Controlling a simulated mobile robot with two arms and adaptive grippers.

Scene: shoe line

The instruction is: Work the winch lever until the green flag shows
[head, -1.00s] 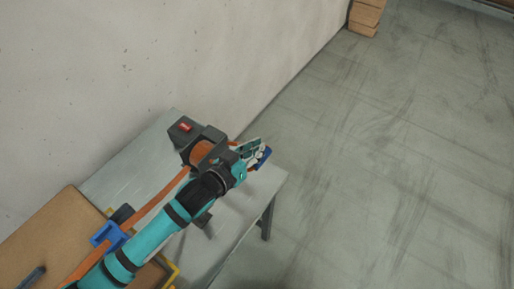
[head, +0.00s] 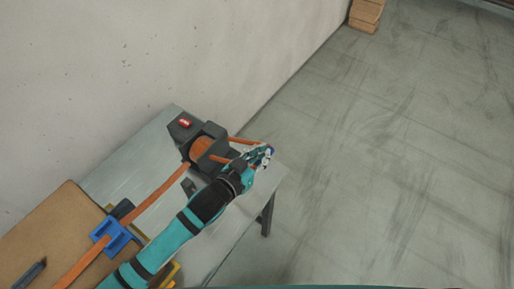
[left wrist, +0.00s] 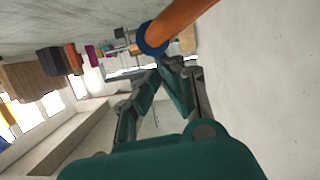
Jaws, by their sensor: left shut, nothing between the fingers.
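The winch (head: 183,133) is a dark block with an orange strap wound on its drum, standing on a grey bench. A red indicator (head: 185,122) shows on its top; I see no green there. Orange lever bars (head: 241,141) reach right from the winch toward my left gripper (head: 263,155). In the left wrist view, an orange bar (left wrist: 180,22) with a blue end (left wrist: 152,38) is just beyond the fingertips. My left gripper is shut and empty, close beside the lever's end; whether it touches is unclear. My right gripper is out of view.
The orange strap (head: 155,198) runs left through a blue bracket (head: 112,236) over a brown board (head: 50,226). The wall is close behind the grey bench (head: 145,150). Open floor (head: 400,170) lies to the right, with stacked brown boxes (head: 366,14) far off.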

